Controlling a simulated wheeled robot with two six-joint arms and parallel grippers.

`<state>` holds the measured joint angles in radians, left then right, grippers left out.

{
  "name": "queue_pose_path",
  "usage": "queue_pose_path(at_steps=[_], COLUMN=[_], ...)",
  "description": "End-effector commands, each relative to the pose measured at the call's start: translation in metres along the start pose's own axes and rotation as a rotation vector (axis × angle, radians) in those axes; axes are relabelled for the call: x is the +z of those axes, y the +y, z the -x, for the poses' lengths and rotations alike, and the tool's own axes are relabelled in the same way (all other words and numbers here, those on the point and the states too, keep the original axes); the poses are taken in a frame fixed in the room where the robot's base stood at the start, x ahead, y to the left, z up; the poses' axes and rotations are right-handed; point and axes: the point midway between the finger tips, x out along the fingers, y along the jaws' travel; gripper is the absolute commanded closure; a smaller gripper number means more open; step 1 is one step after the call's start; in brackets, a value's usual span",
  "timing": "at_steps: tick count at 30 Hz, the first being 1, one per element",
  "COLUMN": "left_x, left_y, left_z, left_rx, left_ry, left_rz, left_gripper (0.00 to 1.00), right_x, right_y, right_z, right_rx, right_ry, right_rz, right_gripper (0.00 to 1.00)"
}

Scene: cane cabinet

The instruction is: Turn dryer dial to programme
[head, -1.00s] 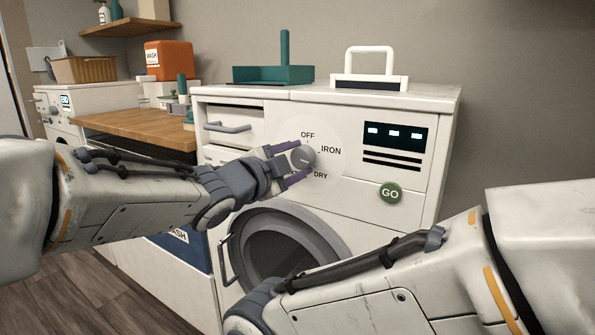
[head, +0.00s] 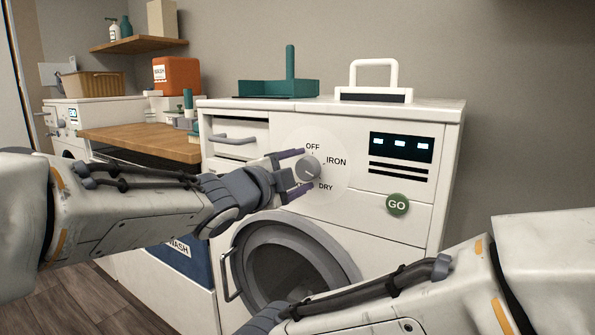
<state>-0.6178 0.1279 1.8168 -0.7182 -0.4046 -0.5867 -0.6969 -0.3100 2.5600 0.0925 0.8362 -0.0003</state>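The dryer (head: 380,228) stands in front of me with its round grey dial (head: 308,169) on the white front panel. The labels OFF, IRON and DRY are printed around the dial from top to lower right. A pale line shows on the dial's face, but I cannot tell for sure which label it points to. My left gripper (head: 300,171) reaches in from the left and is open, with one purple-tipped finger above the dial and one below it. Its fingers look apart from the dial.
A green GO button (head: 397,204) and a dark display (head: 401,147) are right of the dial. The round dryer door (head: 290,262) is below. A teal tray (head: 270,88) and a white-handled item (head: 374,80) stand on top. A wooden counter (head: 140,142) lies left.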

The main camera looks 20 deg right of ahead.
Motion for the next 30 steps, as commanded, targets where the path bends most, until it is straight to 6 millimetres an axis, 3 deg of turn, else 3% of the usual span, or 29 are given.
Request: queue_pose_path(at_steps=[13,24,30], left_x=[-0.003,-0.001,-0.001], left_y=[-0.002,-0.003,-0.001], left_z=[0.007,0.076,0.1], left_rx=[-0.002,-0.002,-0.001], left_ry=[0.007,0.003,0.004], left_rz=[-0.001,-0.001,-0.001], left_gripper=[0.12,0.12,0.12], right_x=[0.0,-0.001,-0.001], right_y=[0.0,-0.001,-0.002], right_z=[0.002,0.016,0.021], right_rx=[0.0,0.0,0.0], right_ry=[0.0,0.0,0.0], right_rz=[0.0,0.0,0.0], right_gripper=[0.51,0.51,0.51])
